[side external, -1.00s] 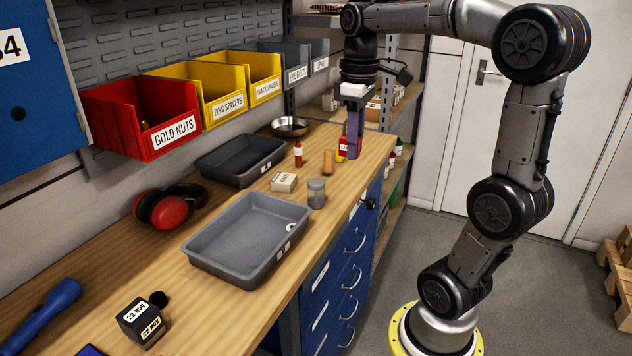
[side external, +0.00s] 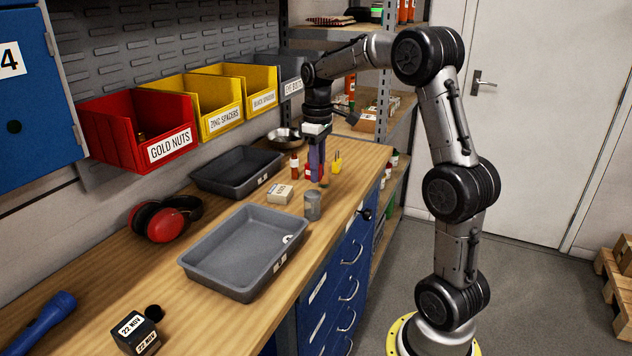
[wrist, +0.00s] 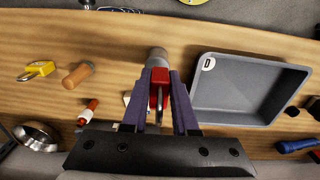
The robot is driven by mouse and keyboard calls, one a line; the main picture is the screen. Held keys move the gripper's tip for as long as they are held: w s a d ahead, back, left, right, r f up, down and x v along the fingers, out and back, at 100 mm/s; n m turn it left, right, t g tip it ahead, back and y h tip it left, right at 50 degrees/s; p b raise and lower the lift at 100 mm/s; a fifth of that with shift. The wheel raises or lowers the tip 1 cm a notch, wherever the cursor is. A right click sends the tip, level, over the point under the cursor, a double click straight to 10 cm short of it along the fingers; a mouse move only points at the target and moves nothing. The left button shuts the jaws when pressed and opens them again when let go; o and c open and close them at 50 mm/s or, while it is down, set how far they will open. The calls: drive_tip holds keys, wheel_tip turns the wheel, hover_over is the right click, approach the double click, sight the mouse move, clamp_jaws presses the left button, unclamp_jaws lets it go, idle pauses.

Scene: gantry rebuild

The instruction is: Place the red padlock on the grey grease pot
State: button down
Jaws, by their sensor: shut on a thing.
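My gripper (side external: 316,180) is shut on the red padlock (wrist: 159,76), which sits between the purple fingers in the wrist view, its shackle toward the wrist. In the side view the fingers mostly hide the padlock. The grey grease pot (side external: 312,207) stands upright on the bench, just nearer the side camera than the fingertips. In the wrist view the pot (wrist: 157,54) shows just beyond the padlock, partly covered by it and the fingers. The padlock appears above bench level; I cannot tell its exact height over the pot.
A grey tray (side external: 196,264) lies left of the pot, with a darker tray (side external: 212,184) behind. A small box (side external: 280,193), a red bottle (side external: 294,166), an orange-brown cylinder (wrist: 77,75) and a yellow padlock (side external: 337,163) stand close around. A metal bowl (side external: 284,138) is farther back.

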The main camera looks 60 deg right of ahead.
drive_tip(key=shift+w+d+f, duration=0.1)
drive_tip(key=shift+w+f, duration=0.05)
drive_tip(key=shift+f, duration=0.85)
drive_tip(key=shift+w+d+f, duration=0.1)
drive_tip(key=shift+w+f, duration=0.05)
drive_tip(key=shift+f, duration=0.8)
drive_tip(key=c, duration=0.7)
unclamp_jaws()
drive_tip(key=shift+f, duration=0.15)
